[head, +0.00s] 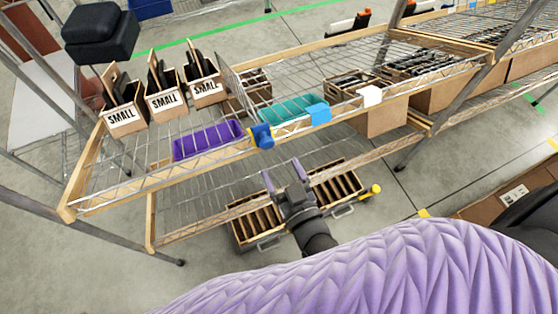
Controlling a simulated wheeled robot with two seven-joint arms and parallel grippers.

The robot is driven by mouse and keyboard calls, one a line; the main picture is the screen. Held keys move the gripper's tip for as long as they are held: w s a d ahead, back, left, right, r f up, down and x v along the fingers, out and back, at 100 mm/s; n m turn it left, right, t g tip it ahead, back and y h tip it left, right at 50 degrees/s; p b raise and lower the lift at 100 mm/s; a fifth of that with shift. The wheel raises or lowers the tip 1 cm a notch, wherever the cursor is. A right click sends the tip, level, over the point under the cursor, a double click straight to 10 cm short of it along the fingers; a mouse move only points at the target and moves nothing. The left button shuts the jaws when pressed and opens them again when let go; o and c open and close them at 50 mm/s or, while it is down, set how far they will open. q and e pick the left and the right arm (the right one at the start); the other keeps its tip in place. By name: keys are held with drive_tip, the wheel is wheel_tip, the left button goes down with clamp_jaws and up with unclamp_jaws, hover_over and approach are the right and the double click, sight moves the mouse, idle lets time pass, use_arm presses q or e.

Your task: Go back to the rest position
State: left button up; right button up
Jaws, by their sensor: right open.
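My right gripper (286,177) is in the head view near the middle, in front of the wire shelf rack. Its two purple-grey fingers are spread apart with nothing between them. In the picture it overlaps a wooden divided tray (345,187) low on the rack; I cannot tell how far above the tray it is. My left gripper is not in view. A purple bin (207,140) and a teal bin (285,110) sit on the wire shelf (150,165) beyond the gripper.
Three tilted cartons marked SMALL (166,102) stand at the shelf's left, holding dark items. A cardboard box (380,118) is on the right. A blue clip (262,136) is on the shelf's front edge. Grey floor (90,260) is clear at lower left.

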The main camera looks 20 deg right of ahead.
drive_tip(key=s+d+r+n+g+h, duration=0.1)
drive_tip(key=s+d+r+g, duration=0.1)
drive_tip(key=s+g, duration=0.55)
drive_tip(key=s+d+r+g, duration=0.1)
drive_tip(key=s+d+g, duration=0.2)
drive_tip(key=s+g, duration=0.4)
wheel_tip(320, 180, down, 17)
drive_tip(key=g, duration=0.2)
drive_tip(key=s+d+f+g, duration=0.1)
drive_tip(key=s+d+f, duration=0.2)
drive_tip(key=s+f, duration=0.8)
drive_tip(key=s, duration=0.4)
drive_tip(key=shift+s+d+n, duration=0.15)
drive_tip(key=shift+d+n, duration=0.2)
drive_tip(key=shift+n, duration=0.05)
